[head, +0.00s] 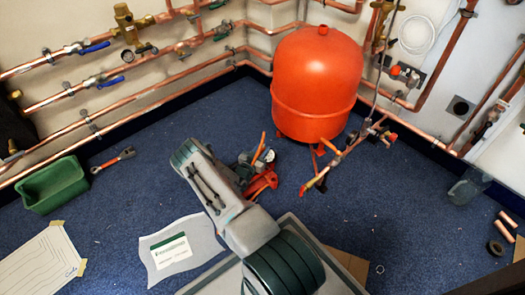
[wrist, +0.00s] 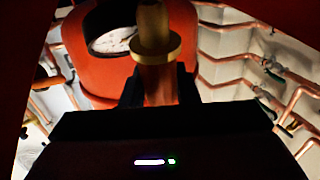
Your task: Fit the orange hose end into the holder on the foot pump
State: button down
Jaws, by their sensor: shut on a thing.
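In the wrist view my gripper (wrist: 160,88) is shut on the orange hose end (wrist: 158,80). A brass collar and a narrower tip point upward out of the jaws. In the head view the orange foot pump (head: 262,183) sits on the blue floor just right of my arm, partly hidden by it. A thin orange piece stands up beside the pump's grey part. My fingertips are hidden in the head view. A round white gauge (wrist: 112,40) shows just behind and left of the hose tip in the wrist view. I cannot make out the holder.
A large red tank (head: 316,80) stands behind the pump, with copper pipework and a valve (head: 330,160) close on the right. Copper pipes line both walls. A green tub (head: 53,185) and a wrench (head: 113,159) lie left. Blue floor between the tub and my arm is mostly clear.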

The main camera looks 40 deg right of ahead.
jog(key=shift+w+d, duration=0.2)
jog(key=shift+d, duration=0.5)
dwell(0.3)
jog(key=c, duration=1)
grip_release()
jog(key=shift+f, duration=0.15)
jog(key=shift+c, duration=0.2)
jog(key=shift+w+a, duration=0.1)
